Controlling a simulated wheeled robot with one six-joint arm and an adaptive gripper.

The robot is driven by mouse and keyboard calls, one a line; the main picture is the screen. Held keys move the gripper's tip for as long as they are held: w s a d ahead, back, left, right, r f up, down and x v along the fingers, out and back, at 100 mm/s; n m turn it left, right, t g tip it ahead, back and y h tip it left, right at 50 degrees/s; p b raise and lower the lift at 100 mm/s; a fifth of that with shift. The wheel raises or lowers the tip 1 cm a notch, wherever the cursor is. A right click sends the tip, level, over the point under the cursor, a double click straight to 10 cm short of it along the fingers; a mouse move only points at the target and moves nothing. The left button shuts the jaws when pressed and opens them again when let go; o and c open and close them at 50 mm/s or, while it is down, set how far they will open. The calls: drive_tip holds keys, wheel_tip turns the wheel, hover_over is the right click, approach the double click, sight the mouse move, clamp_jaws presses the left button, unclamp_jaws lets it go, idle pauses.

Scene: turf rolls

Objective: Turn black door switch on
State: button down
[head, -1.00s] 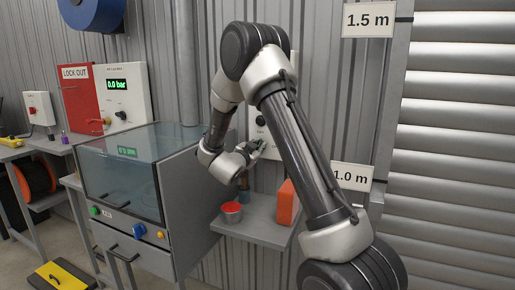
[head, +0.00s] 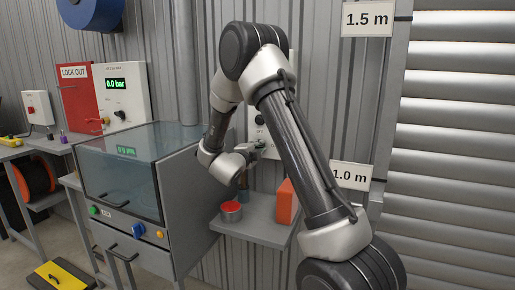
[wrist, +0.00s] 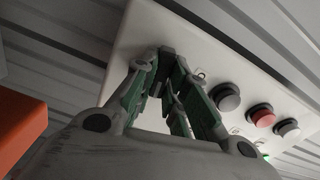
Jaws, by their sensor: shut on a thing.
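A white control panel (head: 256,133) is fixed to the corrugated wall, partly hidden behind my arm. In the wrist view the panel (wrist: 190,42) fills the middle, with a row of round buttons to the right of my fingers. My gripper (head: 262,146) is at the lower part of the panel. In the wrist view my gripper (wrist: 166,62) has its green-padded fingers closed together at the panel face, at the end of the button row. It is shut on a small dark thing, apparently the black door switch, which the fingertips almost wholly hide. Its turn position cannot be seen.
Below my gripper, a shelf (head: 255,230) holds a red-topped tin (head: 231,212) and an orange block (head: 286,202). A glass-topped cabinet (head: 140,170) stands left.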

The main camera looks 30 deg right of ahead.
drive_tip(key=shift+f+m, duration=0.15)
drive_tip(key=shift+m, duration=0.85)
drive_tip(key=c, duration=1.4)
unclamp_jaws()
drive_tip(key=shift+c, duration=0.2)
drive_tip(key=shift+s+a, duration=0.1)
drive_tip(key=v, duration=1.1)
drive_tip(key=shift+s+a, duration=0.3)
